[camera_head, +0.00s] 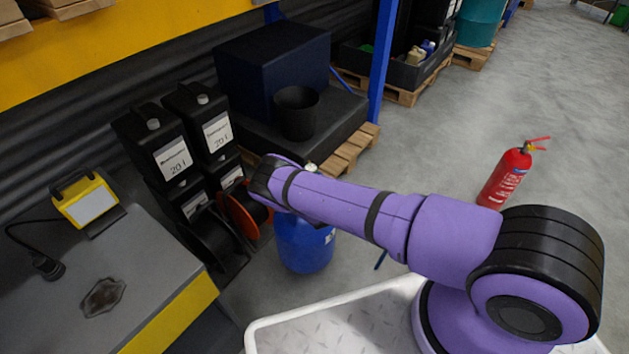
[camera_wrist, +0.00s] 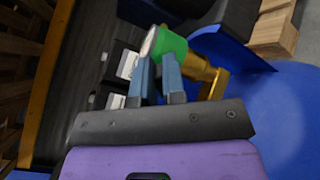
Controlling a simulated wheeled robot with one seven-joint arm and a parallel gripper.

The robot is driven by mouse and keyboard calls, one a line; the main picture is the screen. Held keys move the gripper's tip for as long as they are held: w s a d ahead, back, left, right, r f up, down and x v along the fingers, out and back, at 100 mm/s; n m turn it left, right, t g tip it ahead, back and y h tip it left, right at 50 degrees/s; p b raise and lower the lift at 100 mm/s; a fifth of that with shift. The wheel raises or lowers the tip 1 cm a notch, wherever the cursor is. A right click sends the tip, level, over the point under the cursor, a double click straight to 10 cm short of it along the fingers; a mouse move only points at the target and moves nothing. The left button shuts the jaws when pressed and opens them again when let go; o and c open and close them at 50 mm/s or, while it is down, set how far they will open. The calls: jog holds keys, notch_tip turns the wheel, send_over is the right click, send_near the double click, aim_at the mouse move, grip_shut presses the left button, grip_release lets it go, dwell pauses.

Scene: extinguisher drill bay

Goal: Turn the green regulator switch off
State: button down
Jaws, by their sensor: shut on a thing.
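The green regulator switch (camera_wrist: 174,47) shows in the wrist view, a green knob with a pale round end face. It sits beside a brass valve fitting (camera_wrist: 205,74) over the blue gas cylinder (camera_wrist: 285,115). My gripper (camera_wrist: 159,66) is shut on the green switch, its two blue-grey fingers on either side of it. In the head view the blue cylinder (camera_head: 304,246) stands on the floor below my purple arm. My arm hides most of the cylinder's top, and the switch and my fingers cannot be made out there.
Black 20 l canisters (camera_head: 162,150) and an orange reel (camera_head: 245,212) stand left of the cylinder. A workbench (camera_head: 150,262) with a yellow lamp (camera_head: 88,201) is at left. A red extinguisher (camera_head: 505,178) stands right on open floor. A pallet (camera_head: 355,150) lies behind.

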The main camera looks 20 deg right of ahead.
jog(key=m, duration=0.3)
jog(key=shift+d+f+m, duration=0.15)
jog(key=shift+f+m, duration=0.05)
jog(key=shift+m, duration=0.2)
jog(key=shift+f+m, duration=0.15)
jog(key=shift+m, duration=0.8)
jog(key=shift+f+m, duration=0.1)
jog(key=shift+m, duration=0.85)
jog(key=c, duration=1.2)
grip_release()
jog(key=s+a, duration=0.2)
jog(key=s, duration=0.8)
jog(key=shift+s, duration=0.35)
